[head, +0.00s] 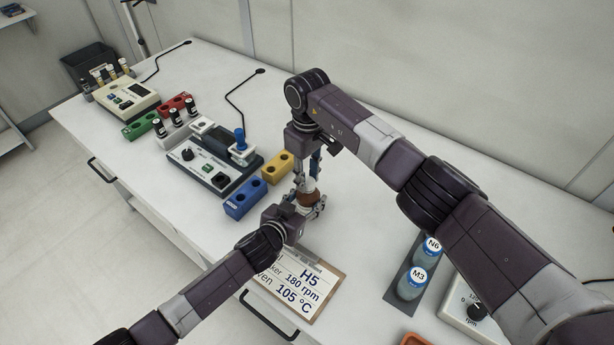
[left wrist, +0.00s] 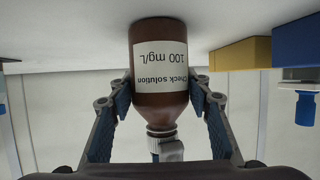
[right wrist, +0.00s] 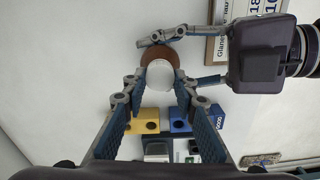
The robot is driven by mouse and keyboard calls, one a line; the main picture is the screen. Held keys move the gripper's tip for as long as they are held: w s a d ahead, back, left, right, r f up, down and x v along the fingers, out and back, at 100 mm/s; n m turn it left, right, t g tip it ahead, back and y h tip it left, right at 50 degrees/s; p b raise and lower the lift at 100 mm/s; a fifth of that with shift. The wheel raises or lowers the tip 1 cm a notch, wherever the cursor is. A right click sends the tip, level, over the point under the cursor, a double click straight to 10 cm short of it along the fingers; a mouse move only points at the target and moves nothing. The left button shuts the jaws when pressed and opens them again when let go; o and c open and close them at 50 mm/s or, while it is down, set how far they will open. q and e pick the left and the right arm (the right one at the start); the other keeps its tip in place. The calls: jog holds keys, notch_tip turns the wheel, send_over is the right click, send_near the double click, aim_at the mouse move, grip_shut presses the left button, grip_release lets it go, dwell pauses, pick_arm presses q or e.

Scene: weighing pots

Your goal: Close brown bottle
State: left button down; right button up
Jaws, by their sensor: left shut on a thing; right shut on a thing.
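The brown bottle (head: 308,198) stands upright on the table; in the left wrist view (left wrist: 161,106) it appears upside down, labelled "Check solution 100 mg/L". My left gripper (head: 307,206) is shut around the bottle's body from the side. A white cap (right wrist: 160,75) sits at the bottle's mouth. My right gripper (right wrist: 160,84) comes from above, its fingertips shut on the cap's sides. The cap also shows at the neck in the left wrist view (left wrist: 160,132), partly covered by a grey fingertip. I cannot tell how tightly it is seated.
A yellow block (head: 277,168) and a blue block (head: 243,200) with holes stand left of the bottle, beside a meter (head: 208,168). A clipboard (head: 322,262) lies in front.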

jog(key=shift+a, duration=0.1)
jog(key=o, duration=0.7)
jog(key=shift+r, duration=2.25)
jog(key=shift+c, duration=0.5)
